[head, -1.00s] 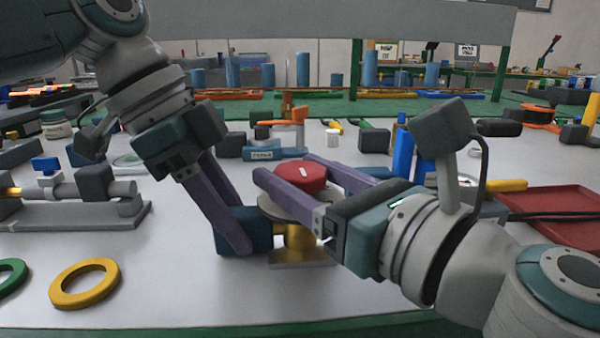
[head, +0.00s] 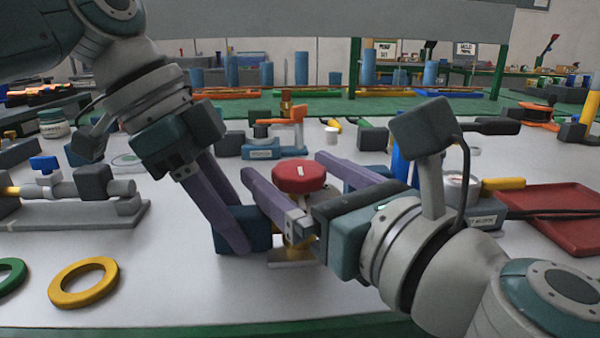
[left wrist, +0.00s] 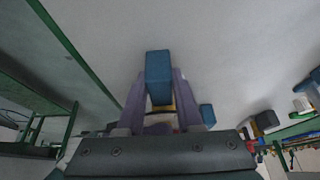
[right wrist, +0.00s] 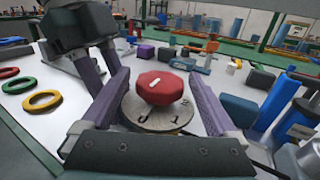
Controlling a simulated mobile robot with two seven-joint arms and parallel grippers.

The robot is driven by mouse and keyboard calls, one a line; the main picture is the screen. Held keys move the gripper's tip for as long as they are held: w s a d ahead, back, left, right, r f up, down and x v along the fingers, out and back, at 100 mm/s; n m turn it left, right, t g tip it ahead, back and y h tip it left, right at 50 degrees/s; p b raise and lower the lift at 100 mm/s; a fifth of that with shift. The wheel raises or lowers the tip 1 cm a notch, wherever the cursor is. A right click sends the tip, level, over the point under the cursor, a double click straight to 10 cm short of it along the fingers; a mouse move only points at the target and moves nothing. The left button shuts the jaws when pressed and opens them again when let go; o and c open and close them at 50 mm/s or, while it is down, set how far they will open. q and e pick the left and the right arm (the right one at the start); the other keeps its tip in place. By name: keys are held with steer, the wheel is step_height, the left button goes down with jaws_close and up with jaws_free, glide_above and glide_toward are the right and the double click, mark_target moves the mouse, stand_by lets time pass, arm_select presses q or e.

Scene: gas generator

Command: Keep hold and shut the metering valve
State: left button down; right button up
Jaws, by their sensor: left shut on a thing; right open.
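The metering valve has a red knob (head: 299,178) with a white mark on top, a round grey dial plate under it and a brass body (head: 297,243). A dark blue block (head: 240,238) is at its left side. My left gripper (head: 238,222) is shut on this block, which also shows between its fingers in the left wrist view (left wrist: 158,75). My right gripper (head: 285,166) is open, with one finger on each side of the knob and gaps between. In the right wrist view the knob (right wrist: 160,88) sits between the fingers above the dial (right wrist: 158,117); the dial lettering is partly hidden.
A yellow ring (head: 84,283) and a green ring (head: 10,273) lie at front left. A grey pipe fixture (head: 95,190) stands at left. A red tray (head: 560,222) lies at right. A blue device with an orange handle (head: 275,148) stands behind the valve.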

steer(key=v, duration=1.2)
steer(key=shift+d, duration=0.1)
arm_select(q)
steer(key=shift+c, duration=2.4)
jaws_free()
steer(key=shift+r, duration=0.1)
